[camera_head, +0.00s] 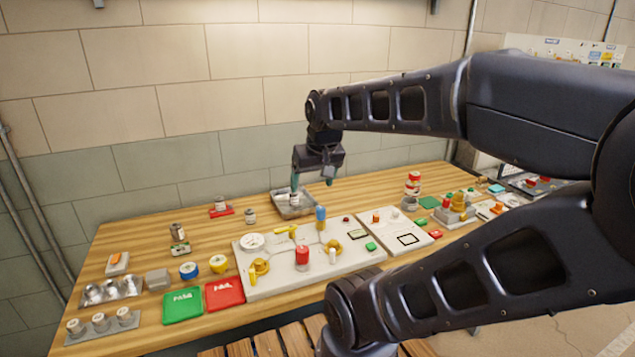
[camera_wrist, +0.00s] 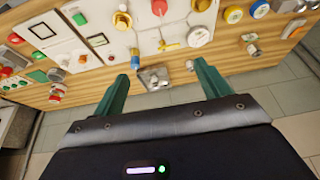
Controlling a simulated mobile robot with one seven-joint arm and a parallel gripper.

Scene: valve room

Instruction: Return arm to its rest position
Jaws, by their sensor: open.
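My arm reaches in from the right and is bent over the back of the wooden table (camera_head: 140,232). My gripper (camera_head: 295,186) points down above a grey metal tray (camera_head: 283,211) near the wall. In the wrist view my gripper (camera_wrist: 161,70) shows two green fingers spread wide apart with nothing held between them. The tray (camera_wrist: 146,86) shows beyond the fingers, with a small metallic item in it. In the head view a small pale can (camera_head: 294,199) appears in the tray, just under the fingertips; contact cannot be told.
A white valve panel (camera_head: 340,258) with knobs and levers fills the table's middle. Green (camera_head: 183,306) and red (camera_head: 224,293) pads lie at front left, near a tray of metal cups (camera_head: 112,291). A red-topped stack (camera_head: 412,184) stands right of my gripper. The tiled wall is close behind.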

